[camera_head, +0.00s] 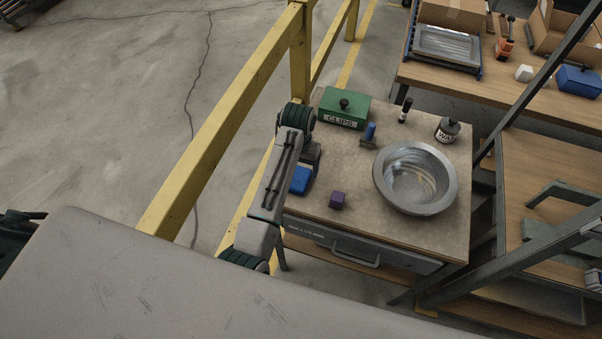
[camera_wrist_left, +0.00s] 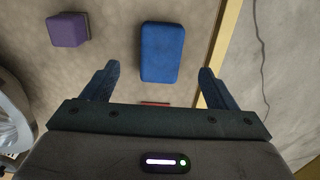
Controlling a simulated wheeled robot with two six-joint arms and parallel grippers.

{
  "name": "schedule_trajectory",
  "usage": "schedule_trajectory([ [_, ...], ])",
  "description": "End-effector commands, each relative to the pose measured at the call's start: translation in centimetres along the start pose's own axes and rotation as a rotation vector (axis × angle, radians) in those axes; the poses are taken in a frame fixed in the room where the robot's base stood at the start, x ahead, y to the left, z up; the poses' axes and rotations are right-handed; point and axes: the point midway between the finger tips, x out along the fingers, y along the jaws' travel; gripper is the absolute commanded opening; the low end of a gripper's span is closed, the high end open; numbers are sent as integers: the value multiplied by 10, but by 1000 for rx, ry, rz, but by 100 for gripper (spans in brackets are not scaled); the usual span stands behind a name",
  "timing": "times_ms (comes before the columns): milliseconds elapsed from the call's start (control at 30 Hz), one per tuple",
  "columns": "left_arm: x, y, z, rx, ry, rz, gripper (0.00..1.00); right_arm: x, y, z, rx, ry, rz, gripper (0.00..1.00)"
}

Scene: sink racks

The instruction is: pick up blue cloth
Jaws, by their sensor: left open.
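The blue cloth (camera_head: 300,180) looks like a small, thick, rounded blue block lying at the left edge of the worktable. In the left wrist view the blue cloth (camera_wrist_left: 162,52) lies ahead of the jaws, in line with the gap between them. My left gripper (camera_head: 310,162) is over the table's left side, just above and behind the cloth in the head view, and partly hidden by its own arm. In the left wrist view the left gripper (camera_wrist_left: 158,72) is open and empty, its fingers apart on either side. I do not see my right gripper.
A purple block (camera_head: 338,200) and a metal bowl (camera_head: 380,180) stand right of the cloth. A green clips box (camera_head: 345,109), a blue-handled tool (camera_head: 369,134) and a dark bottle (camera_head: 447,130) are farther back. A yellow railing (camera_head: 225,120) runs close along the table's left.

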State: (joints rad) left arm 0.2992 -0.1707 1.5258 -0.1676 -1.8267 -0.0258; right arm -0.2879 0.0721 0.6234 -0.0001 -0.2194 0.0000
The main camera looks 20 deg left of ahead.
Motion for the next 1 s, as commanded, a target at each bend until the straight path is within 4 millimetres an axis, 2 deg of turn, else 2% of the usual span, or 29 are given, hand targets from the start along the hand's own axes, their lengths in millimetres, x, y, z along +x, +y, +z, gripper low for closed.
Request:
schedule_trajectory([
  [133, 19, -1, 0, 0, -2, -2, 80, -9, 1, 20, -2, -26, 1, 36],
  [267, 28, -1, 0, 0, -1, -2, 80, -12, 3, 29, -3, -37, 2, 36],
  [367, 35, -1, 1, 1, -3, -2, 80, -19, 6, 25, -4, -34, 4, 36],
  [500, 54, -2, 3, 1, -3, -1, 80, -31, 10, 10, -4, -17, 8, 36],
  [633, 71, -1, 2, 0, -1, -1, 80, -33, 14, -1, -5, -3, 12, 36],
  [767, 79, -1, 2, 0, 1, -1, 80, -34, 14, 1, -6, -5, 12, 36],
  [967, 80, -1, 2, 0, 2, -1, 80, -34, 14, 10, -6, -16, 11, 36],
  [1000, 80, -1, 2, 0, 2, -1, 76, -34, 13, 11, -6, -18, 11, 36],
])
